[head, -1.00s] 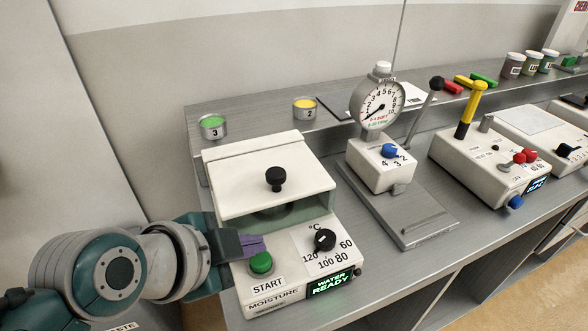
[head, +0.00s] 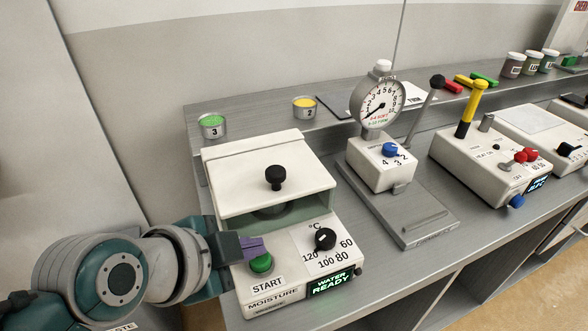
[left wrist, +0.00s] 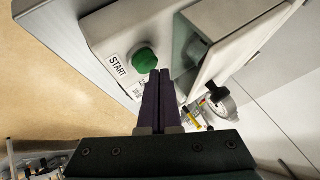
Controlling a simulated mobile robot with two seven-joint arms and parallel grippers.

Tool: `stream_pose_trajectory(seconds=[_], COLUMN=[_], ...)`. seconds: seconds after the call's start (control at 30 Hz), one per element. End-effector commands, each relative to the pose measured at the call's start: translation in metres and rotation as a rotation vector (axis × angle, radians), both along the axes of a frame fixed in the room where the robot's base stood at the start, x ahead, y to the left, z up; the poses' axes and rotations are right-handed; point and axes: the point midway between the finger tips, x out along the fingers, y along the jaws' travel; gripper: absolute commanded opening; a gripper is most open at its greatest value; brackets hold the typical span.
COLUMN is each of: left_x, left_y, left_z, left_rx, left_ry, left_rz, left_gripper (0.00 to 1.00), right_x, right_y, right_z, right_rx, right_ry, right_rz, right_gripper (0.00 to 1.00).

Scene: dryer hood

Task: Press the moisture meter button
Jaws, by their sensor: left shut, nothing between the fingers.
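The moisture meter (head: 270,190) is a white box with a black-knobbed lid, a black dial (head: 325,239) and a green display reading "WATER READY" (head: 331,283). Its round green button (head: 261,262) sits above the START label, at the front left. My left gripper (head: 262,246) is shut and empty, its purple fingertips just behind and above the button in the head view. In the left wrist view the fingertips (left wrist: 159,76) point at the area beside the green button (left wrist: 145,61); whether they touch it I cannot tell. My right gripper is not in view.
A dial gauge stand (head: 380,165) stands right of the meter, and a white box with a yellow lever (head: 490,150) is farther right. Tins with green (head: 212,125) and yellow (head: 304,108) contents sit on the raised shelf behind. The bench between meter and gauge is clear.

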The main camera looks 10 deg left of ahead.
Motion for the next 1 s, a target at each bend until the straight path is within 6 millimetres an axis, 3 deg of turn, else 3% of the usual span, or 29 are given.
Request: stream_pose_trajectory(seconds=[1.0], left_x=[0.000], left_y=[0.000], left_z=[-0.013], left_rx=[0.001], left_ry=[0.001], left_rz=[-0.001], left_gripper=[0.00], right_x=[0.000], right_y=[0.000], right_z=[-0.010], right_rx=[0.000], right_ry=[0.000], right_rz=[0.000], right_gripper=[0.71])
